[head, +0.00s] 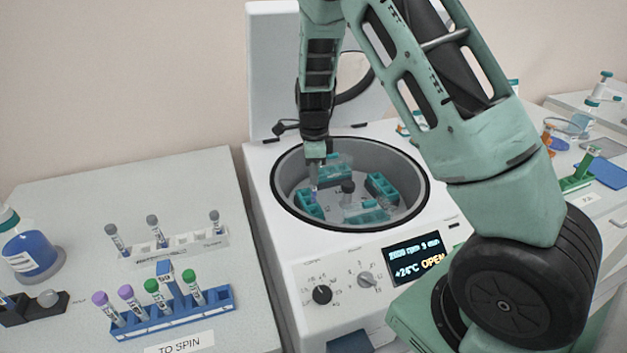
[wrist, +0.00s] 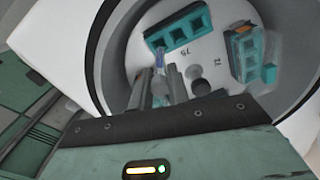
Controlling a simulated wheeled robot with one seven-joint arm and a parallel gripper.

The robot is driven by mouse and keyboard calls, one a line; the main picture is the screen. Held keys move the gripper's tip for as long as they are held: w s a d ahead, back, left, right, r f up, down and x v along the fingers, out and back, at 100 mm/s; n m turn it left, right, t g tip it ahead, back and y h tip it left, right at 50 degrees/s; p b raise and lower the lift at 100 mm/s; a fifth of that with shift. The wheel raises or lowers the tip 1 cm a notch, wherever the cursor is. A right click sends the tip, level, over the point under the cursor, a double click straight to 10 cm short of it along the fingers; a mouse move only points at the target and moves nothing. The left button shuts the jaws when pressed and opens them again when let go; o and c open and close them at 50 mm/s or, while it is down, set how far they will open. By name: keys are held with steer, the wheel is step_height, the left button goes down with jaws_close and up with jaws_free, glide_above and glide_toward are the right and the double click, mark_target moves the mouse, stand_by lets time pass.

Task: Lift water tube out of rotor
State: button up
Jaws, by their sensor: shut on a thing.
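The centrifuge (head: 290,230) stands open with its lid raised. Its round bowl holds a rotor with several teal buckets (head: 382,187). My gripper (head: 314,176) reaches down into the left part of the bowl, over the left teal bucket (head: 309,204). It is shut on a small clear, bluish tube (head: 314,188), which I take for the water tube. In the wrist view the tube (wrist: 159,60) shows just past my two dark fingers (wrist: 160,88). The fingers hide most of it, and I cannot tell whether its lower end is still inside the bucket.
Left of the centrifuge, a white rack (head: 180,243) holds several grey-capped tubes and has empty holes. A blue rack (head: 190,310) in front holds purple- and green-capped tubes. A blue bottle (head: 30,250) stands far left. The bowl rim (head: 425,190) surrounds my gripper. A green rack (head: 577,182) is at right.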

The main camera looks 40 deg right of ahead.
step_height(320, 180, up, 5)
steer(key=p, duration=0.4)
steer(key=shift+p, duration=0.35)
steer(key=shift+f, duration=0.1)
steer(key=shift+a, duration=0.1)
